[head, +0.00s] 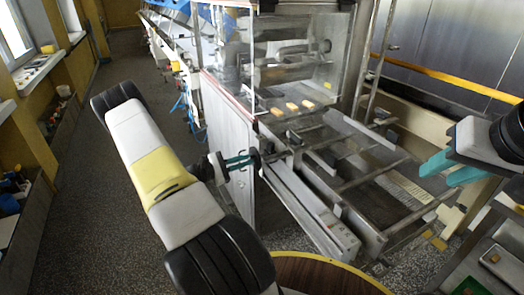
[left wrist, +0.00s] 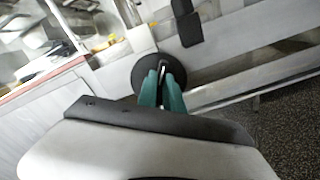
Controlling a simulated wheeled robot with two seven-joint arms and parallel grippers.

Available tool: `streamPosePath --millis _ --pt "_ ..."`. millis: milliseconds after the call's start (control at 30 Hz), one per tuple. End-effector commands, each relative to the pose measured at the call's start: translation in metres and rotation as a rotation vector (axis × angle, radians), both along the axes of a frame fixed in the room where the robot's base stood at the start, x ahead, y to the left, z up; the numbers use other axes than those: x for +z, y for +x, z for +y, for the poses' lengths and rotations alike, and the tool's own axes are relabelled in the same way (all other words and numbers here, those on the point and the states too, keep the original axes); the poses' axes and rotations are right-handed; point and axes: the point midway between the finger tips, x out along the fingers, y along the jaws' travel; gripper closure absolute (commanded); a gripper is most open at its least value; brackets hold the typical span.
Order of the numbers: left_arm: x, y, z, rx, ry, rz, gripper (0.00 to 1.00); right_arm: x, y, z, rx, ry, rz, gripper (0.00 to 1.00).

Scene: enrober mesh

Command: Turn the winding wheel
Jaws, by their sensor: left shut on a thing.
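The winding wheel is a dark round disc (left wrist: 143,72) on the side of the machine, seen in the left wrist view. In the head view only a small dark part of it (head: 256,160) shows beyond the fingertips. My left gripper (head: 243,162) has teal fingers and reaches the wheel from the left. In the left wrist view its fingers (left wrist: 162,78) are closed around a slim pale piece in front of the disc, which looks like the wheel's handle. My right gripper (head: 436,174), also teal, hangs over the machine's right side, apart from the wheel, its fingers apart and empty.
The machine's metal frame (head: 310,212) and mesh bed lie right of the wheel. A clear-walled housing (head: 298,65) stands behind, with several yellow-orange pieces at its opening (head: 292,107). A round brown tabletop (head: 320,275) is at the front. Speckled floor (head: 95,210) is free at left.

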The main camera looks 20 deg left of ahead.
Motion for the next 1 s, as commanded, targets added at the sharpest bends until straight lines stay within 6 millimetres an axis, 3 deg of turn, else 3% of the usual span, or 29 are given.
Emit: streamPosePath --millis 1000 --pt "-0.01 -0.004 -0.003 0.001 0.735 -0.627 1.0 0.0 0.0 0.0 0.0 0.0 0.0 0.64"
